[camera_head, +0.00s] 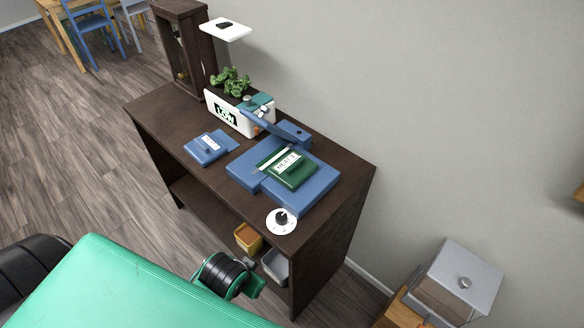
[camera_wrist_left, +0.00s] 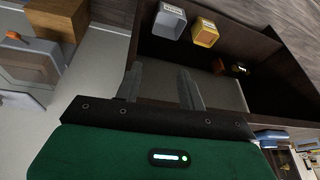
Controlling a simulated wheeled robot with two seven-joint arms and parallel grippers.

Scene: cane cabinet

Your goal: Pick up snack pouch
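No item is clearly recognisable as a snack pouch. My right gripper is in neither view.
The dark cabinet (camera_head: 345,172) bears blue and green labelled items, a white planter (camera_head: 228,113) and a round white dial (camera_head: 281,221). A yellow bin (camera_wrist_left: 205,32) and a grey bin (camera_wrist_left: 169,21) stand in the lower compartment. A lidded metal box (camera_head: 462,281) stands right.

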